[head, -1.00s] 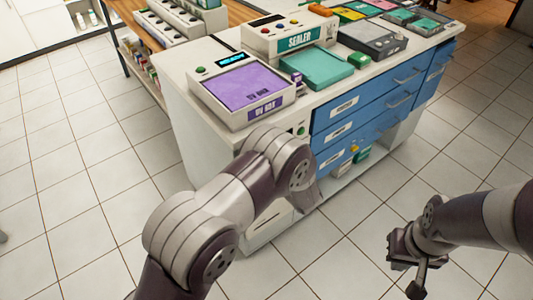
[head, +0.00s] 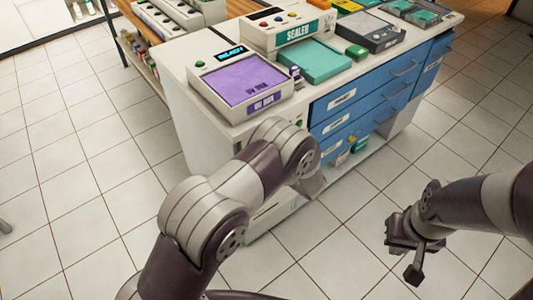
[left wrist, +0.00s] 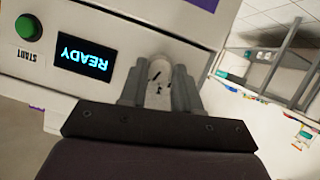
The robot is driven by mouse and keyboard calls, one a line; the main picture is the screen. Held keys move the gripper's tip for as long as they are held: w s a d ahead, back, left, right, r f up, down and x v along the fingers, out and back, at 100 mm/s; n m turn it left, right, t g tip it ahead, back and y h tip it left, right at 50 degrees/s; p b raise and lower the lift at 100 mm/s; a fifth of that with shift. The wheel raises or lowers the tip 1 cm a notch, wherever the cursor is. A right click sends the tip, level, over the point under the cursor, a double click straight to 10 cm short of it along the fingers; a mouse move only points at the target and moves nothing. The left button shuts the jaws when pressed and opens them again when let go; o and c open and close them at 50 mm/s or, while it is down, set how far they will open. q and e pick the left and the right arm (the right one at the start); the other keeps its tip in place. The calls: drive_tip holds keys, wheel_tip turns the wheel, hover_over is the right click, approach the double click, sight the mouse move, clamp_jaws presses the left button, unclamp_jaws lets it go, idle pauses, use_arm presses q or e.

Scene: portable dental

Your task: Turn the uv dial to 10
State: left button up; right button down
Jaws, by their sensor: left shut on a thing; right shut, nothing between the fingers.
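The UV box (head: 240,85) stands on the near end of the counter, with a purple lid and a lit READY display. My left arm crosses the middle of the head view and hides its own gripper and the dial there. In the left wrist view, my left gripper (left wrist: 160,88) is shut on a pale round dial (left wrist: 160,75) with black marks. The dial's setting is unreadable. Beside it, upside down, are a READY display (left wrist: 84,56) and a green START button (left wrist: 28,28). My right gripper (head: 416,250) is shut and empty over the floor.
The sealer (head: 290,32) and a teal pad (head: 315,62) stand beside the UV box. Blue drawers (head: 365,105) with handles line the counter front. A shelf unit (head: 130,50) stands behind at left. The tiled floor is clear on both sides.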

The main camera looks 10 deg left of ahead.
use_arm(q)
drive_tip(key=o, duration=1)
drive_tip(key=shift+o, duration=0.2)
drive_tip(key=v, duration=1.2)
drive_tip(key=shift+s+d+r+p, duration=0.15)
drive_tip(key=shift+s+d+p, duration=0.05)
drive_tip(key=shift+p, duration=0.1)
